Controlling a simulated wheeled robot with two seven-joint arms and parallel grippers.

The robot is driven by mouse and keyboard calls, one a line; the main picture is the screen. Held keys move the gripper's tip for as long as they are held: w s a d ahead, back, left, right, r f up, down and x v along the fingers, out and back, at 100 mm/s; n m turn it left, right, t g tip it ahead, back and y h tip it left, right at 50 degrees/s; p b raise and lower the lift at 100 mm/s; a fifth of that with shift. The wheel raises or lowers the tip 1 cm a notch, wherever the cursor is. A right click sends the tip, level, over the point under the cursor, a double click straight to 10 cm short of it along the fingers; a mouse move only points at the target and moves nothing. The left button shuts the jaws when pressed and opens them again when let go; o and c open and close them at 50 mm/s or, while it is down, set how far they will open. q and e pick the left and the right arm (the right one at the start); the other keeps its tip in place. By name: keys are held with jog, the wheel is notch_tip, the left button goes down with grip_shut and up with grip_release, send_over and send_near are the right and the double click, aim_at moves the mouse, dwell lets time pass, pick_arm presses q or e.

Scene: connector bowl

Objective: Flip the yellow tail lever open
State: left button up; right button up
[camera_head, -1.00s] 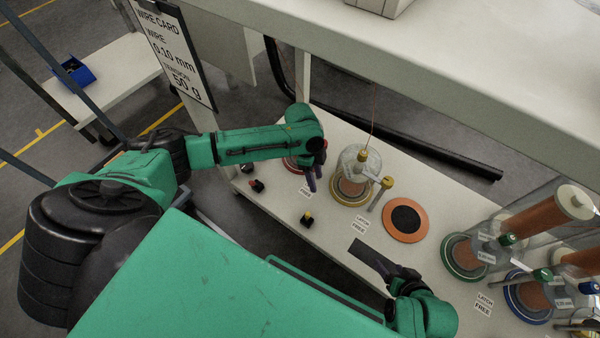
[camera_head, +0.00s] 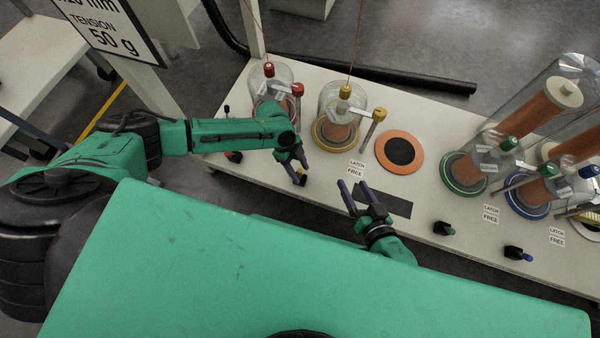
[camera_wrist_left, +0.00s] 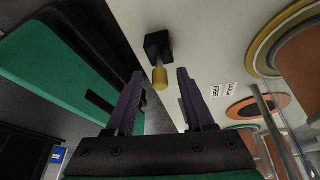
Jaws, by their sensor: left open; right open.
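The yellow tail lever is a short yellow handle (camera_wrist_left: 160,78) on a small black block (camera_wrist_left: 158,46) on the bench. In the left wrist view the handle points toward my left gripper (camera_wrist_left: 160,88), between its two open fingers with gaps on both sides. In the head view the yellow lever (camera_head: 302,173) is partly hidden by my left gripper (camera_head: 294,166), which is close to it. My right gripper (camera_head: 357,197) is open and empty above the bench, to the right, near a dark flat strip (camera_head: 392,203).
The glass-covered yellow-ringed spool (camera_head: 336,120) and red spool (camera_head: 271,90) stand behind. A "LATCH FREE" card (camera_head: 356,168) and an orange disc (camera_head: 399,151) lie to the right. Green (camera_head: 444,228) and blue (camera_head: 518,253) levers sit near the front edge.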

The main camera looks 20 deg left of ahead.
pick_arm(q)
jog(key=shift+d+f, duration=0.15)
jog(key=shift+f, duration=0.3)
jog(key=shift+c, duration=0.3)
grip_shut()
jog(key=shift+s+r, duration=0.1)
